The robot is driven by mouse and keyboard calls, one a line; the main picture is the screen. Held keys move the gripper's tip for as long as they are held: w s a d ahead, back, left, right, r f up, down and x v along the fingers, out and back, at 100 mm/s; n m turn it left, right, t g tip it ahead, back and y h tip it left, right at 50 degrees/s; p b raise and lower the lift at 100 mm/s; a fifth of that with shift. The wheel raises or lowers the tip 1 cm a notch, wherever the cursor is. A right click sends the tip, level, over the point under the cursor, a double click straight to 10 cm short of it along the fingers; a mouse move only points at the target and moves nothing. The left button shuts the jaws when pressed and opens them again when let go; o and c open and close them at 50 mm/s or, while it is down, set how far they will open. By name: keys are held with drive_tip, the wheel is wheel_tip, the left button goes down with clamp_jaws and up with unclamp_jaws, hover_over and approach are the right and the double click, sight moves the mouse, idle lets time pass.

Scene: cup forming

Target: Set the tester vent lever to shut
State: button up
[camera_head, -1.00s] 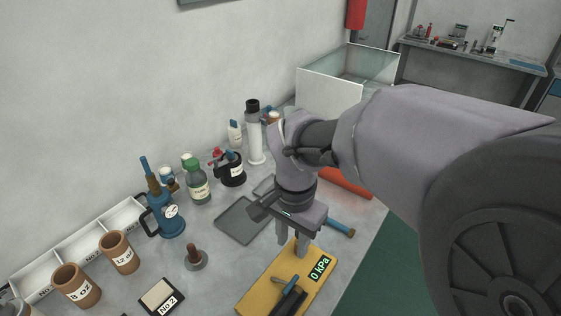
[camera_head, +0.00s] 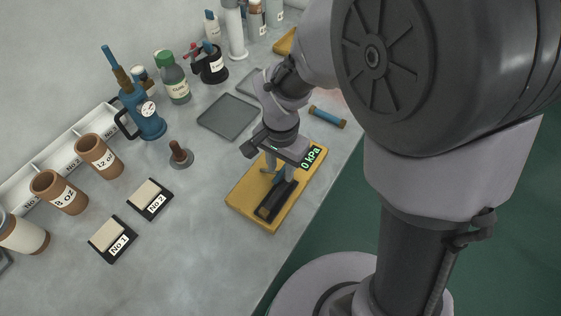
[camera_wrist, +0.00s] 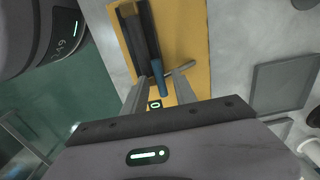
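The tester is a yellow base (camera_head: 243,192) with a black trough (camera_head: 272,204) and a green display (camera_head: 313,157) reading 0 kPa. In the wrist view its yellow base (camera_wrist: 186,30) lies below me, with the black trough (camera_wrist: 139,32) on it. A blue handle (camera_wrist: 158,80) and a thin grey lever (camera_wrist: 183,68) sit at the trough's end; which is the vent lever I cannot tell. My gripper (camera_head: 279,166) is over the tester, pointing down. In the wrist view its fingers (camera_wrist: 161,84) are apart, with the blue handle showing between them. Contact is not clear.
A blue cylinder (camera_head: 328,116) lies beside the tester near the table edge. A grey tray (camera_head: 229,116), brown stamp (camera_head: 180,154), blue pump (camera_head: 146,117) and No 1 (camera_head: 112,238) and No 2 (camera_head: 150,198) pads are to the left. The table front is clear.

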clamp_jaws()
idle(1.2)
